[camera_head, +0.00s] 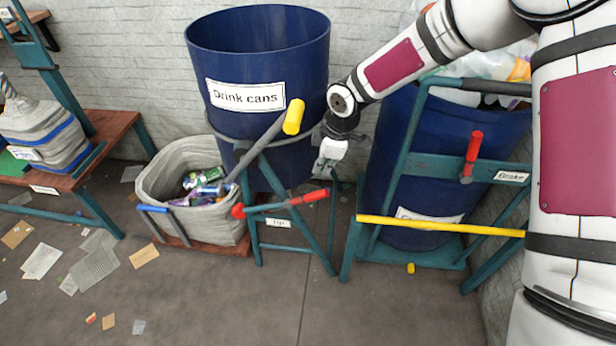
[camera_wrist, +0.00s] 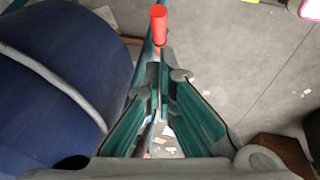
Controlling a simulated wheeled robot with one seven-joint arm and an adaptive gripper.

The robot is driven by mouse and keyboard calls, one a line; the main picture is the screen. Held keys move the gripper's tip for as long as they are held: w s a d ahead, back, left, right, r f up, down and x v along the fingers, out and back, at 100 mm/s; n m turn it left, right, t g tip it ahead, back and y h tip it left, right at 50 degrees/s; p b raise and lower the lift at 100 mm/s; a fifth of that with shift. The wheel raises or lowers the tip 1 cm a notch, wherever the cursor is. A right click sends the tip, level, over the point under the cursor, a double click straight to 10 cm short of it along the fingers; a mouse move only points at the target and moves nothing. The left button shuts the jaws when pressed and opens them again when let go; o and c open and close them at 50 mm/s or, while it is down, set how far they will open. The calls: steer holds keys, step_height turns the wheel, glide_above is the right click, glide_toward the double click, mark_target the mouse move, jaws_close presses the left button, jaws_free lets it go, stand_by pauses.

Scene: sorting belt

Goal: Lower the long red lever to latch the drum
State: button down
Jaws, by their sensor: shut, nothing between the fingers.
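A blue drum (camera_head: 262,60) labelled "Drink cans" stands upright in a teal tipping frame. A lever (camera_head: 285,204) with a red grip at its right end and a red tip at its left runs nearly level across the front of that frame. My gripper (camera_head: 322,168) is shut and empty, above and slightly right of the red grip, apart from it in the head view. In the wrist view the shut fingertips (camera_wrist: 164,76) point down, and a red grip (camera_wrist: 158,25) shows just beyond them. The gap between fingertips and grip is hard to judge.
A yellow-gripped lever (camera_head: 293,117) slants up beside the drum, left of my gripper. A second blue drum (camera_head: 400,150) stands right, with a yellow bar (camera_head: 440,226) and a red brake handle (camera_head: 473,147). A grey bin (camera_head: 160,180) of cans stands left. Papers litter the floor.

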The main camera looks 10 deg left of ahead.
mark_target(310, 195)
steer(key=shift+w+a+f, duration=0.55)
steer(key=shift+a+f, duration=0.1)
steer(key=b+x, duration=0.1)
steer(key=x, duration=0.9)
steer(key=shift+s+a, duration=0.1)
steer(key=shift+a, duration=0.05)
